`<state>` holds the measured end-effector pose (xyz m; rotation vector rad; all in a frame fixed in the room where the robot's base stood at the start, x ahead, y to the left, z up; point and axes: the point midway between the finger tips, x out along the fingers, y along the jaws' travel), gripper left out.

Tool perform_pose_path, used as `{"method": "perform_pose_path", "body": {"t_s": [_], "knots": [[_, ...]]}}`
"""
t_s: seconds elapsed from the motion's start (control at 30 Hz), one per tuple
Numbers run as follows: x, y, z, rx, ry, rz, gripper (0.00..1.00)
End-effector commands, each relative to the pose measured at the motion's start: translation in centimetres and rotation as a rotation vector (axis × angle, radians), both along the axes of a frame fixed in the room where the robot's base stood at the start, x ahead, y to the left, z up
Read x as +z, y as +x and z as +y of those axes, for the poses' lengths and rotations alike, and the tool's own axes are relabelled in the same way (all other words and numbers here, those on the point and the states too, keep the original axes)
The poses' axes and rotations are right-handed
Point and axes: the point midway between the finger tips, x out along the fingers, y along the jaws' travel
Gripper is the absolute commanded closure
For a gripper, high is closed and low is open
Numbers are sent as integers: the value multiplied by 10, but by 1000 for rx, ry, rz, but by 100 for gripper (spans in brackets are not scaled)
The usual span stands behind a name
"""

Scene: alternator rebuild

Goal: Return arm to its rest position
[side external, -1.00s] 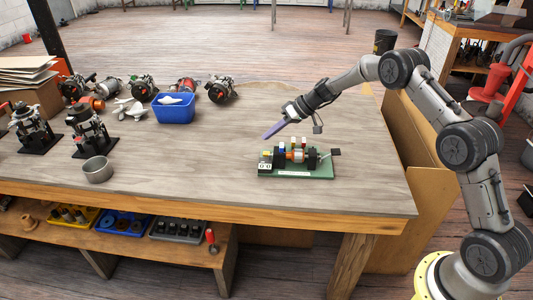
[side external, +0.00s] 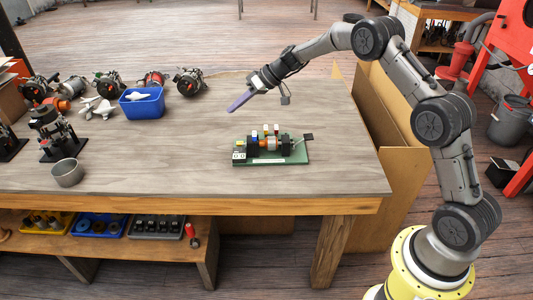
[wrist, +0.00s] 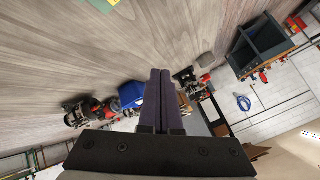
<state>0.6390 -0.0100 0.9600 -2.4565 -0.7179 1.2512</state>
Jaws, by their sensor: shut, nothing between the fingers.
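My gripper (side external: 239,101) is in the air above the wooden workbench (side external: 330,160), up and left of the green board. Its long purple fingers are together with nothing between them, pointing down and left. The wrist view shows the same fingers of my gripper (wrist: 159,73) side by side. The green board (side external: 270,158) lies flat on the bench and carries a small motor-like assembly (side external: 268,143). My gripper is apart from the board and touches nothing. In the wrist view a small corner of green shows at the top edge.
A blue bin (side external: 142,104) with a white part stands at the back left of the bench, beside several alternators (side external: 189,82). A metal cup (side external: 67,173) stands near the front left. Test stands (side external: 56,134) stand at the left. The bench middle is clear.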

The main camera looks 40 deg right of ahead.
Motion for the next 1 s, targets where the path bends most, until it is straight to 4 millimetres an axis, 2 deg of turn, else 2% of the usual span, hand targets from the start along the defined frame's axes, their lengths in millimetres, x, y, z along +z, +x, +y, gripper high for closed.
{"method": "perform_pose_path", "body": {"t_s": [0.03, 0.1, 0.2, 0.33, 0.5, 0.63, 0.77, 0.87, 1.0], "knots": [[36, -1, 9, 16, -13, -48, 100], [79, -14, 22, 45, -45, -99, 100], [131, -41, 38, 88, -96, -149, 100], [183, -89, 57, 123, -156, -181, 100], [227, -165, 73, 142, -234, -192, 100], [244, -228, 78, 135, -292, -185, 100], [246, -293, 77, 110, -353, -166, 100], [237, -342, 71, 76, -397, -144, 100], [211, -403, 56, 8, -458, -99, 100]]}}
